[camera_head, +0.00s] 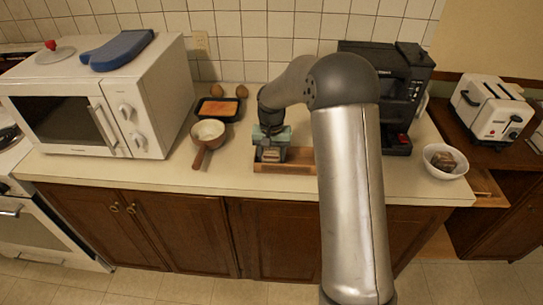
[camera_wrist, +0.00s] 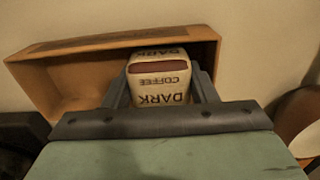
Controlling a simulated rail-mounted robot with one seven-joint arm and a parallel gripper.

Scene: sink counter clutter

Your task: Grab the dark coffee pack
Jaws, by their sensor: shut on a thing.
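The dark coffee pack (camera_wrist: 160,80) is a pale pack with a brown band and the words "DARK COFFEE", upside down in the wrist view. My gripper (camera_wrist: 160,88) has a finger on each side of the pack and is shut on it. The pack is at the open wooden box (camera_wrist: 70,78), partly in front of its inner wall. In the head view my gripper (camera_head: 270,153) is over the box (camera_head: 287,167) on the counter, and the pack shows only as a small pale patch below it. The pack's lower end is hidden.
Left of the box are a small pan (camera_head: 207,131), a black tray with orange contents (camera_head: 217,107) and a white microwave (camera_head: 95,95). A black coffee machine (camera_head: 395,85) stands behind my arm. A white bowl (camera_head: 440,165) and a toaster (camera_head: 490,108) are at right. The front counter strip is clear.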

